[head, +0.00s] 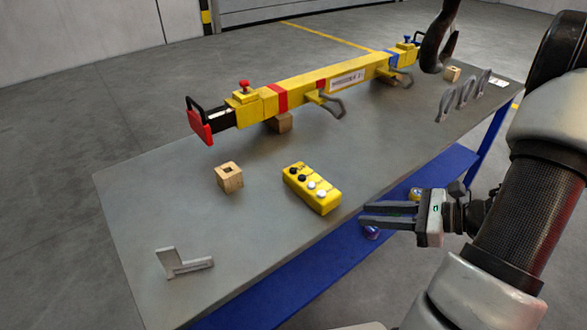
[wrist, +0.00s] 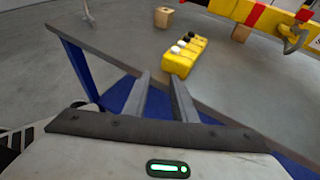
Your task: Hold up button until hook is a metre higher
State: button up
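A yellow control box (head: 318,198) lies on the table with two black buttons (head: 301,177) towards its far end and two white buttons (head: 321,194) nearer; I cannot read which is up. It also shows in the wrist view (wrist: 178,66), ahead of my fingers. A dark hook (head: 437,48) hangs at the top right, its upper part cut off by the frame. My gripper (head: 364,214) is to the right of the control box, beyond the table's front edge. Its fingers are apart and empty, also in the wrist view (wrist: 160,78), and do not touch the box.
A yellow lifting beam (head: 305,85) lies across the back of the grey table (head: 130,210) on wooden blocks. A wooden block with a hole (head: 229,177), a grey L-shaped bracket (head: 183,263) and grey shackles (head: 465,93) are also on it. Bare tabletop surrounds the control box.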

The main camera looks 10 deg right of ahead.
grip_shut()
dwell(1.5)
